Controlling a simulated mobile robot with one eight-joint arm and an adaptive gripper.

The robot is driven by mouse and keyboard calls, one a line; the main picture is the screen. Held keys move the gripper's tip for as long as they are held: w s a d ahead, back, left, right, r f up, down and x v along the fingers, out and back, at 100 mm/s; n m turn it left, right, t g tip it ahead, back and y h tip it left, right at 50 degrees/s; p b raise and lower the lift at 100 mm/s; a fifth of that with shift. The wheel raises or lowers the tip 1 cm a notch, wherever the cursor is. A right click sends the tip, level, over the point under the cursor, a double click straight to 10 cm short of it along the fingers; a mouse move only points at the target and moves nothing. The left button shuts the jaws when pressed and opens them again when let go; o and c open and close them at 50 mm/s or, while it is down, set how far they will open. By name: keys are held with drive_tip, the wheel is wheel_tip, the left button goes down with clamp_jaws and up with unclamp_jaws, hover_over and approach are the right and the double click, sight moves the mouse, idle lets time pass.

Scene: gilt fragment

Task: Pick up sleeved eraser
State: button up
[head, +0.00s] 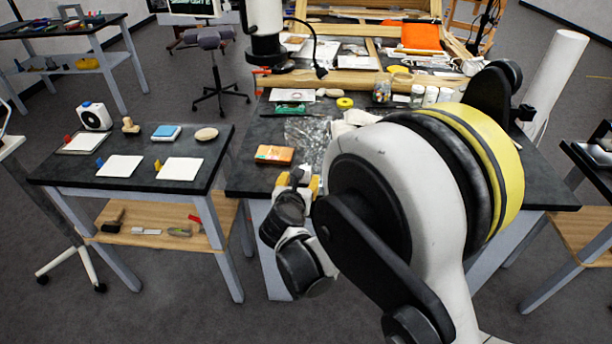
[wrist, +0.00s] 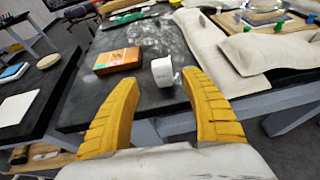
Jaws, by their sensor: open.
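My gripper (wrist: 160,80) is open, with its two yellow fingers spread over the front edge of the dark table (wrist: 88,88). A small white piece (wrist: 162,71), with a rounded grey mark on its end, shows between the fingertips near that edge. It may be the sleeved eraser, but I cannot tell for sure. I see no finger touching it.
Crumpled clear plastic (head: 306,130) lies behind the orange box. A pale cloth (wrist: 225,48) lies to the right in the wrist view. A yellow tape roll (head: 345,103) and several jars stand farther back. A side table (head: 140,189) with white pads stands at left.

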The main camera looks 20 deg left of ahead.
sight(305, 182)
drive_tip(key=b+x, duration=0.2)
drive_tip(key=x, duration=0.5)
drive_tip(key=shift+w+d+b, duration=0.1)
drive_tip(key=shift+d+b, duration=0.1)
drive_tip(key=shift+b, duration=0.2)
clamp_jaws()
